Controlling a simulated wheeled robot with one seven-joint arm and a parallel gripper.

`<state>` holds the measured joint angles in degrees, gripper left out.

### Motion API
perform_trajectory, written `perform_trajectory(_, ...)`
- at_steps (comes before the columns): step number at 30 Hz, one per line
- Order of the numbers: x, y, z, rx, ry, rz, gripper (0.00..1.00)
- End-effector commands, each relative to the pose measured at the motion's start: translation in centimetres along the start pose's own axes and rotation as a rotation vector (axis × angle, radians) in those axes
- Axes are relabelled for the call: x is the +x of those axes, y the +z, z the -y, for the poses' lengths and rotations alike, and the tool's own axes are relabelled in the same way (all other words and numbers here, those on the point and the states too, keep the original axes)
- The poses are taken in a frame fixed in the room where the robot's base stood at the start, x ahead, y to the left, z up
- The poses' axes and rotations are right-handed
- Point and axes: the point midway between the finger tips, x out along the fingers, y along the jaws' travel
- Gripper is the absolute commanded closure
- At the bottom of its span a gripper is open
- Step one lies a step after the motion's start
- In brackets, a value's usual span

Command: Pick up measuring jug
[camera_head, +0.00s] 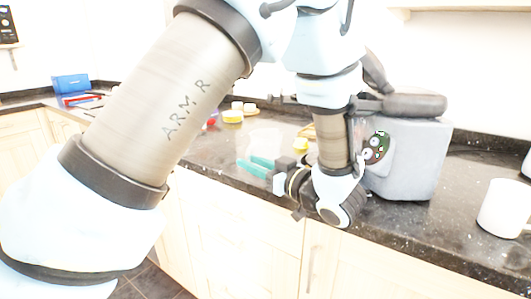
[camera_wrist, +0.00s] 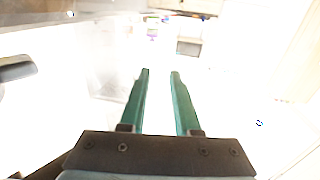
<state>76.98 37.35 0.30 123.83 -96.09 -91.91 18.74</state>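A pale, see-through shape that looks like the measuring jug (camera_head: 265,139) stands on the dark counter in the head view, just behind my gripper's fingers. Its outline is faint. In the wrist view a washed-out clear shape (camera_wrist: 112,75) to the left of the fingers may be the same jug; glare hides its edges. My gripper (camera_head: 246,161) has two teal fingers pointing left over the counter's front part. In the wrist view the gripper (camera_wrist: 160,72) is open with a gap between the fingers, and I see nothing held. I cannot tell whether a finger touches the jug.
A grey boxy appliance (camera_head: 412,160) stands close to the right of my wrist. A white mug (camera_head: 503,210) is at the far right. Yellow items (camera_head: 232,117) lie farther back, and a blue box (camera_head: 70,84) sits far left. The dark counter (camera_head: 205,150) is clear left of the fingers.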

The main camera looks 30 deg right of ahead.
Motion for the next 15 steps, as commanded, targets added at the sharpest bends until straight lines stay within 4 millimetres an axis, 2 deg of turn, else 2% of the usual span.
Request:
perform_trajectory(9, 4.3, 0.1, -0.1, 0.001, -0.003, -0.001, 0.69)
perform_trajectory(15, 5.0, 0.3, -0.2, 0.0, -0.001, 0.0, 0.69)
